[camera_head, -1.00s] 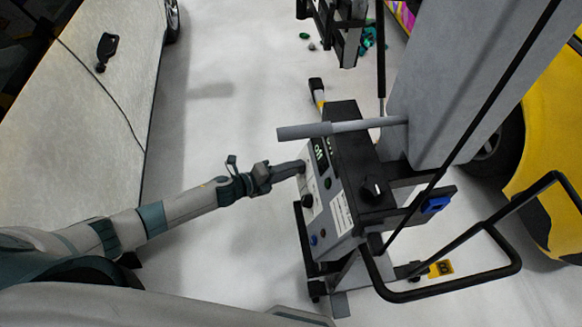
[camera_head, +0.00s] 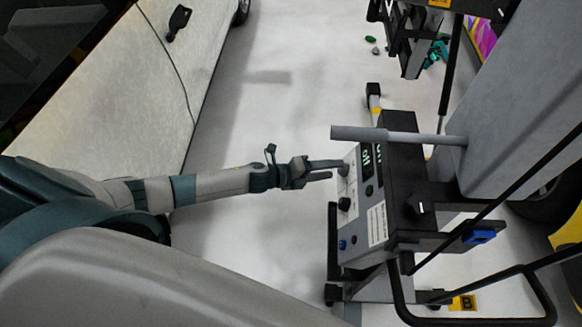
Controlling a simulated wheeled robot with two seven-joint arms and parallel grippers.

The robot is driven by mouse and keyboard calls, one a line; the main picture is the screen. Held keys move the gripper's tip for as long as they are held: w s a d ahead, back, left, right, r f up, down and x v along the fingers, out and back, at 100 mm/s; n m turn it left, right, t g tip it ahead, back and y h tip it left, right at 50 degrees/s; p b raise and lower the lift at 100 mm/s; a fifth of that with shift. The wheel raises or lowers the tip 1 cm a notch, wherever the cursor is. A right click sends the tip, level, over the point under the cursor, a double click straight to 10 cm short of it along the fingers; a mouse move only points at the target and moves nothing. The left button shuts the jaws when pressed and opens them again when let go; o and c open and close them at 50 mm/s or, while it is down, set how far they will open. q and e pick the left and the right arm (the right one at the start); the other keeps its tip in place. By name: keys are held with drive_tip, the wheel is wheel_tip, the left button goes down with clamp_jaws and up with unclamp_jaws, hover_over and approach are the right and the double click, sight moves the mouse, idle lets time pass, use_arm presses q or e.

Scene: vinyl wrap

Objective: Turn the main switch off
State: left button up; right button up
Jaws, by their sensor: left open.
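The grey control box (camera_head: 376,221) stands right of centre, with its panel facing left toward my arm. The panel carries green-lit displays (camera_head: 368,161), a black knob (camera_head: 344,204), a blue button (camera_head: 342,244) and a white label. I cannot tell for sure which control is the main switch. My left gripper (camera_head: 336,169) reaches in from the left with its two fingers apart and nothing between them. Its upper fingertip is at the panel's upper part, above the black knob; I cannot tell whether it touches. My right gripper is not in view.
A grey bar (camera_head: 385,135) juts left above the box. A grey column (camera_head: 515,100) and a black tubular handle (camera_head: 540,290) are at the right. A pale car body (camera_head: 150,75) is at the upper left. Floor between car and box is clear.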

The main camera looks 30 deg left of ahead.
use_arm(q)
drive_tip(key=b+v, duration=0.4)
drive_tip(key=v, duration=1.1)
drive_tip(key=shift+s, duration=0.1)
